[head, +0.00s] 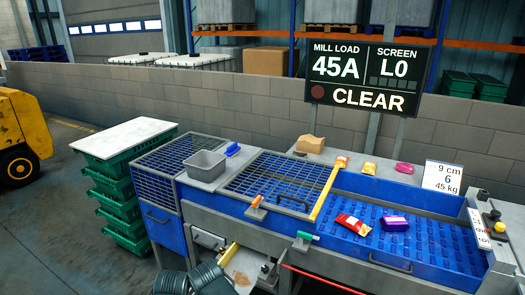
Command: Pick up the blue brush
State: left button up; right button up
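A small blue object (232,149), which looks like the blue brush, lies on the grey worktop behind and right of a grey tub (205,165). It is too small to make out bristles or which end is the handle. It appears to lie free, with nothing on top of it.
A blue-framed grid (283,181) with a yellow bar (325,194) lies right of the tub. A red packet (353,224) and purple packet (395,223) lie on the blue belt (420,248). Green crates (115,190) stand left. Dark ribbed coils (190,280) are at bottom.

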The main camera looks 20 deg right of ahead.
aim_at(234, 150)
jog(key=i+j+z, duration=0.75)
jog(key=i+j, duration=0.15)
jog(key=j, duration=0.15)
jog(key=i+j+z, duration=0.1)
jog(key=j, duration=0.25)
jog(key=i+j, duration=0.25)
jog(key=i+j+z, duration=0.1)
jog(key=j, duration=0.3)
jog(key=i+j, duration=0.2)
jog(key=i+j+z, duration=0.1)
jog(key=j, duration=0.35)
jog(key=i, duration=0.05)
